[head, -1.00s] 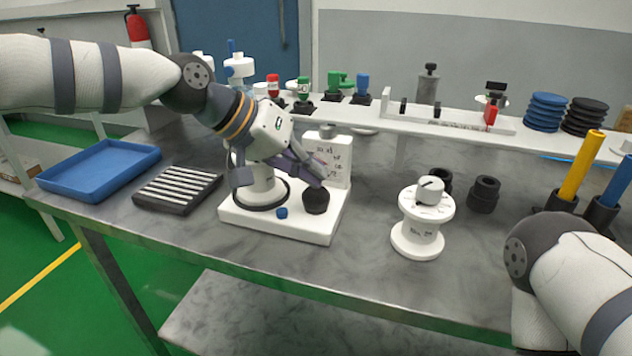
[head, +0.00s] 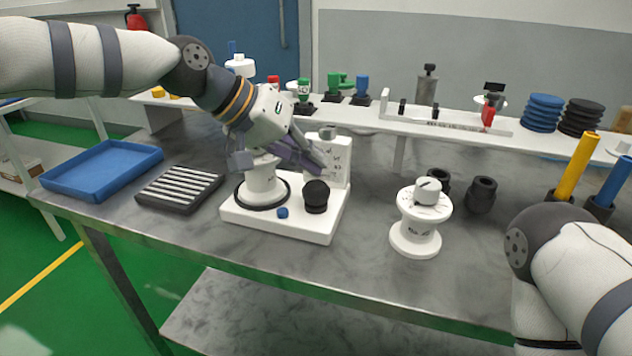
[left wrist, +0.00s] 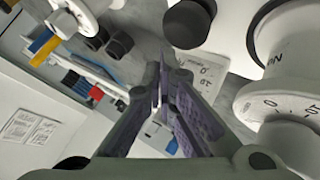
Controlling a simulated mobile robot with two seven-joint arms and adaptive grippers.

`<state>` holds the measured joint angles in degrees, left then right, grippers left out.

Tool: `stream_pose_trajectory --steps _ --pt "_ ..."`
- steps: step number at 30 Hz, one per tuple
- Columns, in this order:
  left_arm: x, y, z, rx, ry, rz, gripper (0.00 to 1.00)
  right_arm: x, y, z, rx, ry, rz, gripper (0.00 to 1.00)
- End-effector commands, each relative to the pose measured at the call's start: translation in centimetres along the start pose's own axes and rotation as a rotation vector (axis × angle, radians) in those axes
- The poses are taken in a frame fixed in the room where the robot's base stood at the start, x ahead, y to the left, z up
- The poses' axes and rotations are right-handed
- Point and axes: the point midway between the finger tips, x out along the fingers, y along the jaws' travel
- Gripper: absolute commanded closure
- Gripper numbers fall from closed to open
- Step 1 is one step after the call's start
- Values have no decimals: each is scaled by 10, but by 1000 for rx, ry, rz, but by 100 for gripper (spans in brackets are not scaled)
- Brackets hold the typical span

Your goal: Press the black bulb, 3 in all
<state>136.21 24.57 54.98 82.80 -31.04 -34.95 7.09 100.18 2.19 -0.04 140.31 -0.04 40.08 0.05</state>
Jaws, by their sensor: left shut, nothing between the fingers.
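In the left wrist view the black bulb (left wrist: 188,22) shows at the top, just past the fingertips. My left gripper (head: 318,168) is shut and empty, its fingertips above and slightly behind the bulb, apart from it. In the left wrist view the fingers of my left gripper (left wrist: 163,85) meet. My right arm shows at the right edge, but its gripper is out of view.
A small blue knob (head: 283,213) and a white column with a black ring (head: 262,190) share the base. A labelled white panel (head: 334,160) stands behind the bulb. A white spool-shaped stand (head: 416,240) is to the right, with bare table between.

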Motion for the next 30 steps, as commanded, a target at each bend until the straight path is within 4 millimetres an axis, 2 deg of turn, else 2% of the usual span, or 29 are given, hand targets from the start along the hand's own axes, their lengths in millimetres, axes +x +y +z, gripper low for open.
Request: stream_pose_trajectory --steps 16,30 --pt "-34 24 -24 3 4 -2 100 -15 0 -9 0 45 -2 50" --pt "-35 25 -26 0 1 0 100 -15 0 -9 0 46 -2 50"
